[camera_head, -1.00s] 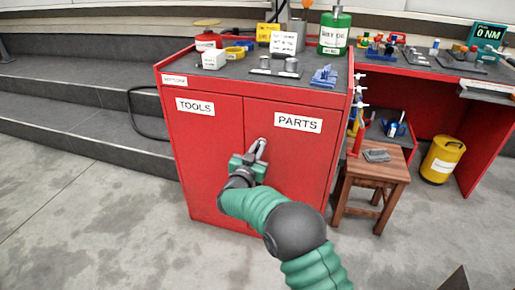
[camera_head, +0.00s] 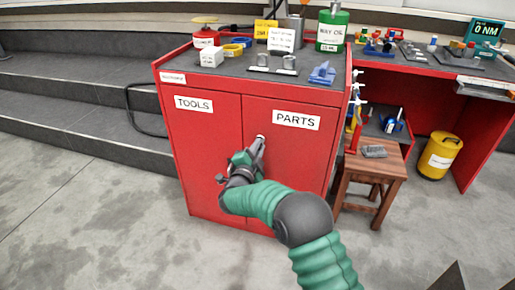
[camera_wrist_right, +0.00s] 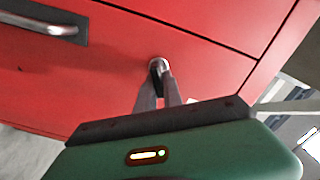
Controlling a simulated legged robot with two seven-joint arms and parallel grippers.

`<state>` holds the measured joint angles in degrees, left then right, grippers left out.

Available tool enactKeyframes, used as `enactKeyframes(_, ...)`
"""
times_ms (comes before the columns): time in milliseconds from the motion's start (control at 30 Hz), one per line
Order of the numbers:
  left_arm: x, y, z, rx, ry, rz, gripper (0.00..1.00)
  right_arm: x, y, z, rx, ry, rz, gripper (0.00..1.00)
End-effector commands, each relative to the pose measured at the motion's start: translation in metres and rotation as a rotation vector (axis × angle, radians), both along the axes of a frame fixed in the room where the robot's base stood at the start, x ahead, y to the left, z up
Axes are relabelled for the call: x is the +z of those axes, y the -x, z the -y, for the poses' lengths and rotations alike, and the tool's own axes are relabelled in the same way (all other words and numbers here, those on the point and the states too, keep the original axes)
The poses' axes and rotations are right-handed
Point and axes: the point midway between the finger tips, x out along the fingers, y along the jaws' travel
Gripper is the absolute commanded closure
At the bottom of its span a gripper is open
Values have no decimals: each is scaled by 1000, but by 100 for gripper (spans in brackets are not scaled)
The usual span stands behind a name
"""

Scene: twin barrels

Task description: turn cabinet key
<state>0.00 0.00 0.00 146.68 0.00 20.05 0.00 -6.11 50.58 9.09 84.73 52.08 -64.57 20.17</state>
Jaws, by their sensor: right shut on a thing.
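The red cabinet (camera_head: 205,140) has two doors labelled TOOLS and PARTS. My right gripper (camera_head: 260,140) is at the PARTS door, near the seam between the doors. In the right wrist view my right gripper (camera_wrist_right: 160,72) has its fingertips together at a small metal key or lock (camera_wrist_right: 158,63) on the red door and is shut on it. The fingers hide most of the key, so its angle is hard to tell. My left gripper is not in view.
A wooden stool (camera_head: 372,170) stands close to the cabinet's right side. Cans and parts crowd the cabinet top. The floor in front is clear.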

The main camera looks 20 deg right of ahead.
Motion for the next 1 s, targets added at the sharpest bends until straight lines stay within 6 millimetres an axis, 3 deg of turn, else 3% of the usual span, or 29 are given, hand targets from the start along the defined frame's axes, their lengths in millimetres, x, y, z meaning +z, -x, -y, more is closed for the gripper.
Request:
enactKeyframes(500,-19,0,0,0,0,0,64,-9,2,3,-4,-348,231,100)
enactKeyframes(1000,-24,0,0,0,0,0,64,-10,2,3,-5,-461,304,100)
